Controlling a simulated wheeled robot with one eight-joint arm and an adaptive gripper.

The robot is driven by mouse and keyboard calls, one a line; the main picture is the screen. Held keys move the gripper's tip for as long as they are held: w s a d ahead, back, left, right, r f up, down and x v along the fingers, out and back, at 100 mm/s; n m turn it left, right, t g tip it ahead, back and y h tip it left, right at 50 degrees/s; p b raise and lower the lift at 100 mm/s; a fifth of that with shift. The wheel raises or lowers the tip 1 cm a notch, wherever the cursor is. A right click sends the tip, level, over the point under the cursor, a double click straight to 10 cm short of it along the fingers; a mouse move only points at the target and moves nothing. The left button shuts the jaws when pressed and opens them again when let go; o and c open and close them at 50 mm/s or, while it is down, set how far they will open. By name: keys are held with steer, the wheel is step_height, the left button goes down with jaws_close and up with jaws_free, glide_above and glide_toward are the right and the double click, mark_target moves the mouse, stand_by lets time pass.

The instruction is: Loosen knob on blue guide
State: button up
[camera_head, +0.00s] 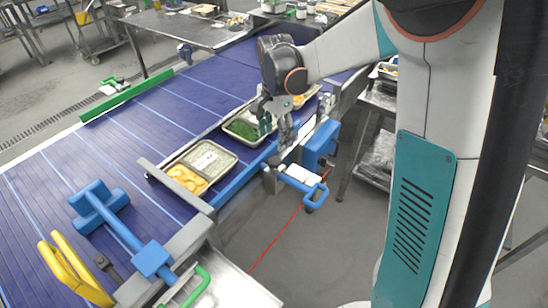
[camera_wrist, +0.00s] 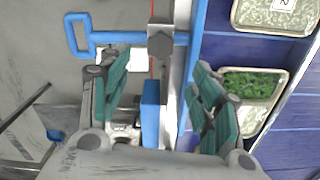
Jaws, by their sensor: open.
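The blue guide (camera_head: 234,187) is a long bar along the near side of the conveyor; it also shows in the wrist view (camera_wrist: 195,45). A blue looped handle (camera_head: 308,187) sticks out from its bracket; in the wrist view the loop (camera_wrist: 76,36) is at upper left, on a rod to a grey clamp piece (camera_wrist: 160,44). A blue block (camera_head: 320,146) stands behind the handle and shows between my fingers in the wrist view (camera_wrist: 150,112). I cannot tell which part is the knob. My gripper (camera_head: 280,130) is open, above the guide, with nothing between its pads (camera_wrist: 160,64).
A tray with greens (camera_head: 228,128) and a tray with rice and orange food (camera_head: 164,177) sit on the blue conveyor (camera_head: 50,190). Another blue clamp (camera_head: 152,258) and a yellow handle (camera_head: 72,268) stand at the near left. Grey floor lies right of the conveyor.

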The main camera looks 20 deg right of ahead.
mark_target(275, 160)
step_height(275, 160, down, 10)
steer(key=b, duration=0.2)
steer(key=shift+b, duration=0.3)
steer(key=c, duration=1.1)
